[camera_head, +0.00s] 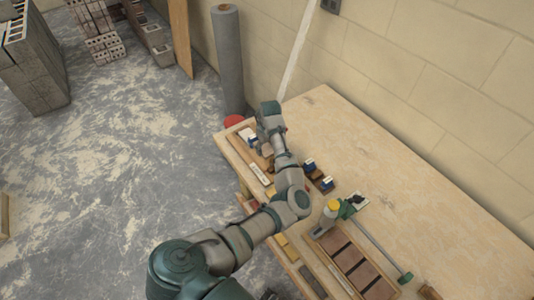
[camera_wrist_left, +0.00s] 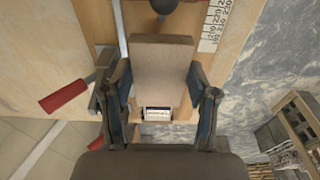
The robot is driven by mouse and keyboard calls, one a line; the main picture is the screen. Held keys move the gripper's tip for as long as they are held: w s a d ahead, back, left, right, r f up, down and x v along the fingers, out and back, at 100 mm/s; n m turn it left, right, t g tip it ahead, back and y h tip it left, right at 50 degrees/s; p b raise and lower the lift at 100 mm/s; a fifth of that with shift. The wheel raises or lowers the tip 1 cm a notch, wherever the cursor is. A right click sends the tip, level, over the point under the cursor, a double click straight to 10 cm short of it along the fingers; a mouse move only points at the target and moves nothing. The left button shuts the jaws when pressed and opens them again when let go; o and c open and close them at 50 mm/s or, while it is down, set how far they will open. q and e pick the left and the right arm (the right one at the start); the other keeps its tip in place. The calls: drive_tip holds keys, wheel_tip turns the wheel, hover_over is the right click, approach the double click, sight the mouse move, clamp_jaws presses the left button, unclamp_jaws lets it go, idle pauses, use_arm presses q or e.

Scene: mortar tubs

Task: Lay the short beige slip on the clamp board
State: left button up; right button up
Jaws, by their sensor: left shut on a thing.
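My left gripper (camera_wrist_left: 160,100) is shut on the short beige slip (camera_wrist_left: 160,62), which sits between its two fingers in the left wrist view. In the head view the left gripper (camera_head: 265,146) is over the far left end of the workbench, and the slip is too small and covered to make out there. A wooden board (camera_head: 340,262) with several brown slips lies at the near part of the bench. I cannot tell for sure whether it is the clamp board. My right gripper is not in view.
The workbench (camera_head: 410,190) stands against a block wall, its back part clear. A ruler strip (camera_head: 260,172) lies near its front edge. A red-handled tool (camera_wrist_left: 65,97) shows in the wrist view.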

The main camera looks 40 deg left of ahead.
sight(267, 149)
use_arm(q)
wheel_tip(267, 149, down, 3)
drive_tip(key=shift+w+f, duration=0.1)
drive_tip(key=shift+f, duration=0.05)
drive_tip(key=shift+a+f, duration=0.1)
drive_tip(key=shift+f, duration=0.35)
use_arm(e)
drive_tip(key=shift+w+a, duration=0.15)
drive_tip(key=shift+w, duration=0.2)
use_arm(q)
drive_tip(key=shift+f, duration=0.1)
drive_tip(key=o, duration=1.2)
drive_tip(key=shift+f, duration=0.1)
drive_tip(key=shift+c, duration=0.2)
drive_tip(key=o, duration=0.4)
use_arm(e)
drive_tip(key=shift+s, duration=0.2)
use_arm(q)
drive_tip(key=shift+r, duration=0.4)
drive_tip(key=r, duration=0.4)
drive_tip(key=d+r, duration=0.1)
drive_tip(key=r, duration=0.6)
drive_tip(key=shift+s+d+r, duration=0.15)
drive_tip(key=shift+s+r, duration=0.15)
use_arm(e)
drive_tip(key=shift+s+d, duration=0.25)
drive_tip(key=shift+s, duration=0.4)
